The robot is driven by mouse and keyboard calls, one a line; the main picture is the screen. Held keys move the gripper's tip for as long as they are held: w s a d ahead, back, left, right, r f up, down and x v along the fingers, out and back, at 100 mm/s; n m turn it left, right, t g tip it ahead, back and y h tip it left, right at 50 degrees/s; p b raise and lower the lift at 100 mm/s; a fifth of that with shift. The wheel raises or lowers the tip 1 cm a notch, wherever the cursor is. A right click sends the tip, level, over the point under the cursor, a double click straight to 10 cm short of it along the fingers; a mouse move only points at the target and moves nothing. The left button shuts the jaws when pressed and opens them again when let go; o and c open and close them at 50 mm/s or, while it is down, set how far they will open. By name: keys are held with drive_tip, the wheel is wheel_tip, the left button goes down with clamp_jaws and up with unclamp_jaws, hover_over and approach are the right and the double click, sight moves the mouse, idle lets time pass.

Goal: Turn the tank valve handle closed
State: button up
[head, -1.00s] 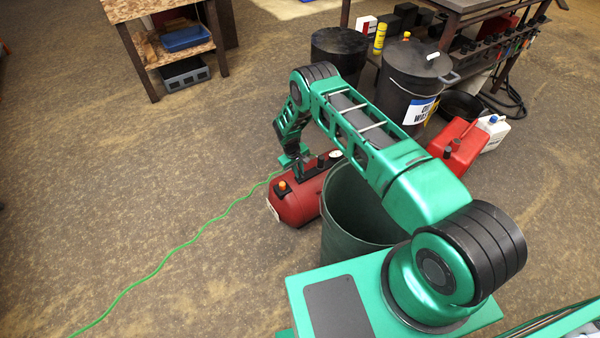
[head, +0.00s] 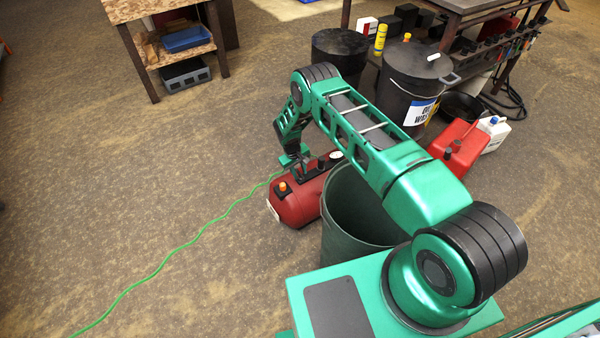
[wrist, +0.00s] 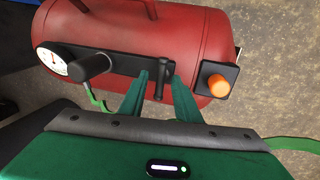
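A red tank (head: 291,206) lies on its side on the floor; it also fills the top of the wrist view (wrist: 205,30). A black fitting bar on it carries a white-faced gauge (wrist: 53,62), a black knob (wrist: 90,66) and an upright black valve handle (wrist: 160,84). An orange knob (wrist: 217,85) sits on a black plate at the right. My gripper (wrist: 159,76) is open, its two green fingers on either side of the valve handle with a gap visible on each side. In the head view my wrist partly hides the handle and gripper.
An open dark green bin (head: 340,225) stands right beside the tank. A green hose (head: 205,230) runs from the tank across the floor. Black drums (head: 405,88) and a red can (head: 457,146) stand behind. The floor to the left is clear.

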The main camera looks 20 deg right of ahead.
wheel_tip(320, 180, up, 10)
drive_tip(key=a, duration=0.2)
drive_tip(key=shift+s+r, duration=0.2)
drive_tip(key=shift+s, duration=0.05)
idle(0.4)
